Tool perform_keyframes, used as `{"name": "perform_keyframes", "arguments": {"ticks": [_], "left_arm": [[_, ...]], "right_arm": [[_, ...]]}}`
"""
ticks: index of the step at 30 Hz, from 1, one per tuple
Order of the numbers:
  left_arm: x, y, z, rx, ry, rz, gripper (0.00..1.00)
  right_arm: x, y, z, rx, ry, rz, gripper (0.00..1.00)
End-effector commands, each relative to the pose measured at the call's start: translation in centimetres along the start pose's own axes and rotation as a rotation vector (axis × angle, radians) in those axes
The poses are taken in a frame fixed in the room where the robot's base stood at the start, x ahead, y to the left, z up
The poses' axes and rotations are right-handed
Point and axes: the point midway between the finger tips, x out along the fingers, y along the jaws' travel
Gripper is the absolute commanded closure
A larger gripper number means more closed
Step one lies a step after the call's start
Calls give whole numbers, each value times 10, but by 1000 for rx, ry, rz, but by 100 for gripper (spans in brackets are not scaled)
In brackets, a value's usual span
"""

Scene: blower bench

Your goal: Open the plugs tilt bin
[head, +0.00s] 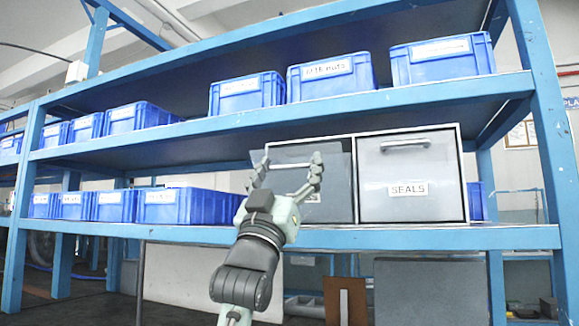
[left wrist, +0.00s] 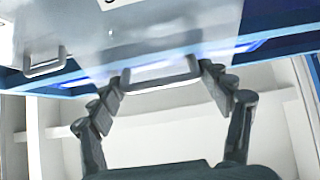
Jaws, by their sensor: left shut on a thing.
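The left tilt bin (head: 335,180) is a grey front panel in a two-bin cabinet on the middle shelf. Its upper part appears to lean out of the frame. Its label is mostly hidden behind my fingers, so I cannot read it. My left gripper (head: 288,172) is at the bin's bar handle (head: 291,166), shut on it. In the left wrist view, the fingers of my left gripper (left wrist: 170,85) sit at both ends of the pale handle (left wrist: 160,76). My right gripper is not in view.
The neighbouring bin (head: 410,175), labelled SEALS, is closed; a second handle (left wrist: 45,63) shows in the left wrist view. Blue crates (head: 333,78) stand on the upper shelf, and more blue crates (head: 180,206) stand left of the cabinet. A blue post (head: 545,130) rises at right.

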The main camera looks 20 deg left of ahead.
Motion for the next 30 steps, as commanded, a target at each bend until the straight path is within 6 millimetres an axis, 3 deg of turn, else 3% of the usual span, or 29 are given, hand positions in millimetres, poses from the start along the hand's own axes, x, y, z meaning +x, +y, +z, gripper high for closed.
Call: {"name": "perform_keyframes", "arguments": {"ticks": [1,2,7,20,30], "left_arm": [[-1,0,2,0,-3,1,74],[-1,0,2,0,-4,1,21],[0,0,1,0,-3,0,1],[-6,0,1,0,-2,0,1],[-72,0,1,0,-3,0,1]], "right_arm": [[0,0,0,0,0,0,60],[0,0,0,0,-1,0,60],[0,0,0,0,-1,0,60],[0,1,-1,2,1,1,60],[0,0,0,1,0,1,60]]}}
